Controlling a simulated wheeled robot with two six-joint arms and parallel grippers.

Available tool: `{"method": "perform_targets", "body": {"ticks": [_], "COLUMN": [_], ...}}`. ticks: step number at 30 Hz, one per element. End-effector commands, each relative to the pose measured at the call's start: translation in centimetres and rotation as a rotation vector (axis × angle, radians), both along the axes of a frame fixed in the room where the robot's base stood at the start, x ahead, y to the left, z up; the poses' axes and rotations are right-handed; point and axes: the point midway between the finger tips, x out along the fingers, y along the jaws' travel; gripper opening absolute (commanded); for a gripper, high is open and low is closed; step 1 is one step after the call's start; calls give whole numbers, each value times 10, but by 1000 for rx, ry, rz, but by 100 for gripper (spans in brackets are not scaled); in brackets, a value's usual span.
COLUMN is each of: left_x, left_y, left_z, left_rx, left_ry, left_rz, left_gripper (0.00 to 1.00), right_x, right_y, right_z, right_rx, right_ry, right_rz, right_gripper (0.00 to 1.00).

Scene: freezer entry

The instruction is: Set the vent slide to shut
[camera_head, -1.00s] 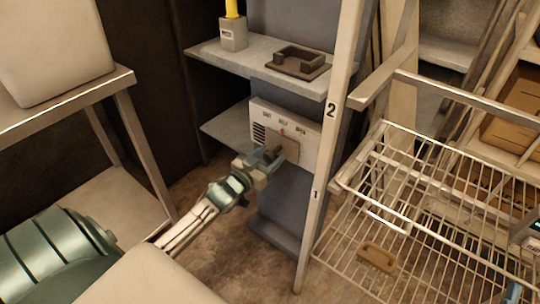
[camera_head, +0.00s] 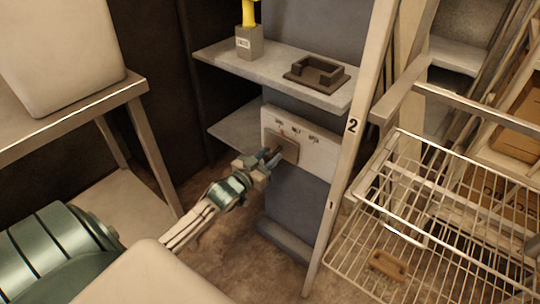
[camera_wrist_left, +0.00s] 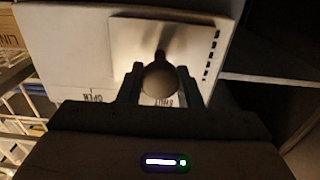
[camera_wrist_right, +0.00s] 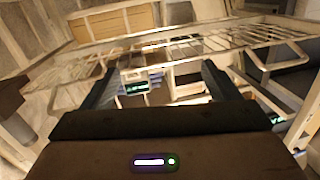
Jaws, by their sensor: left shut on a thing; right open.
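The vent panel (camera_head: 318,153) is a white plate on the grey-blue column below the shelf, with small labels along its top. Its slide (camera_head: 287,146) is a beige square plate at the panel's left part. In the left wrist view the slide (camera_wrist_left: 193,42) has a round knob (camera_wrist_left: 160,80), and a row of dark vent slits (camera_wrist_left: 212,55) shows along its edge. My left gripper (camera_head: 271,158) is shut on the knob. My right gripper (camera_wrist_right: 153,80) is open and empty, facing the wire rack.
A shelf (camera_head: 225,62) above the panel holds a grey block with a yellow top (camera_head: 249,42) and a dark tray (camera_head: 316,73). A numbered post (camera_head: 344,150) stands right of the panel. A wire basket rack (camera_head: 430,215) fills the right, with a brown handle-like piece (camera_head: 388,266).

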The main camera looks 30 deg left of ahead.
Motion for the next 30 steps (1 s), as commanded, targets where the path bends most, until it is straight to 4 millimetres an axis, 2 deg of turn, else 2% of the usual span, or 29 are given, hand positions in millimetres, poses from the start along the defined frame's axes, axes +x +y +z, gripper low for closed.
{"method": "perform_targets", "body": {"ticks": [4,9,19,20,23,30], "left_x": [1,1,2,2,1,1], "left_y": [6,10,11,11,11,10], "left_z": [2,0,0,1,0,0], "left_rx": [1,1,4,4,4,1], "left_ry": [1,2,1,1,1,1], "left_rz": [1,1,1,1,1,1], "left_gripper": [0,0,0,34,53,53], "right_x": [-14,-24,-26,-26,-26,-26], "right_y": [3,5,5,5,5,5], "right_z": [-29,-49,-52,-52,-52,-52], "right_rx": [12,17,18,18,18,19], "right_ry": [171,275,288,288,288,287], "right_rz": [11,19,20,20,20,20], "right_gripper": [82,82,82,82,82,82]}}
